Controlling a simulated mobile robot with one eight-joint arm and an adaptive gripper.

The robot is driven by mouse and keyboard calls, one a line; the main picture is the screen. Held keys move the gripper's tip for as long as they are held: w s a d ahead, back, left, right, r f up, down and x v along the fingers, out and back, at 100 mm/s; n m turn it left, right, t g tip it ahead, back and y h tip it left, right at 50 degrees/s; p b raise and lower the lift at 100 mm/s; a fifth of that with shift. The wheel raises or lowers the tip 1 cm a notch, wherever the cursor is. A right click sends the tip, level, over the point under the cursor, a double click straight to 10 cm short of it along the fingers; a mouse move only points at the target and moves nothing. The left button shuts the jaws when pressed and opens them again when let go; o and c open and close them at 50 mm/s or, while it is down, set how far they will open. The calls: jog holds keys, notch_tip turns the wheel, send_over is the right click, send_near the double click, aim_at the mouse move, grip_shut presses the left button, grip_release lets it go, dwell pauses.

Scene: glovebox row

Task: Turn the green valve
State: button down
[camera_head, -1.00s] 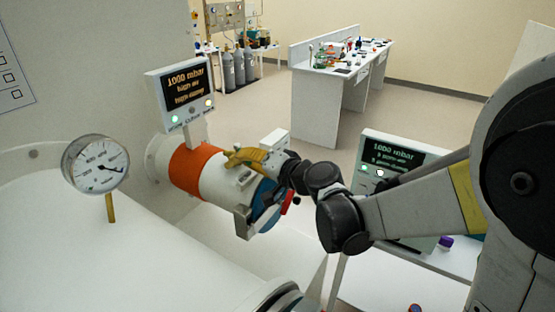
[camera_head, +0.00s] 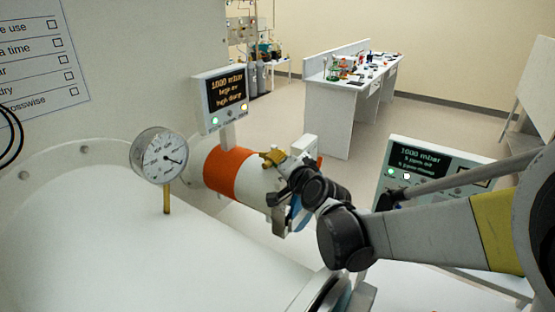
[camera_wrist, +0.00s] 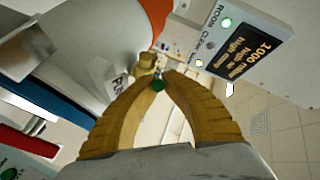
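My gripper (camera_wrist: 160,76) has two ribbed yellow fingers. In the wrist view their tips come nearly together, with the small round green valve (camera_wrist: 158,85) between them, so they look shut on it. A brass-coloured fitting (camera_wrist: 146,63) sits right at the tips. In the head view my gripper (camera_head: 271,158) is at the top of the white and orange port tube (camera_head: 232,171). The green valve cannot be made out there, and my wrist hides part of the tube's end.
A display panel (camera_head: 222,98) reading 1000 mbar stands above the tube. A round gauge (camera_head: 159,155) on a brass stem stands on the white vessel (camera_head: 110,250) at left. A second display (camera_head: 433,172) is at right. A bench (camera_head: 341,118) stands behind, with clear floor around it.

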jog(key=c, duration=1.4)
grip_release()
jog(key=shift+w+a, duration=0.1)
jog(key=shift+a, duration=0.05)
jog(key=shift+c, duration=0.2)
notch_tip(320, 180, up, 10)
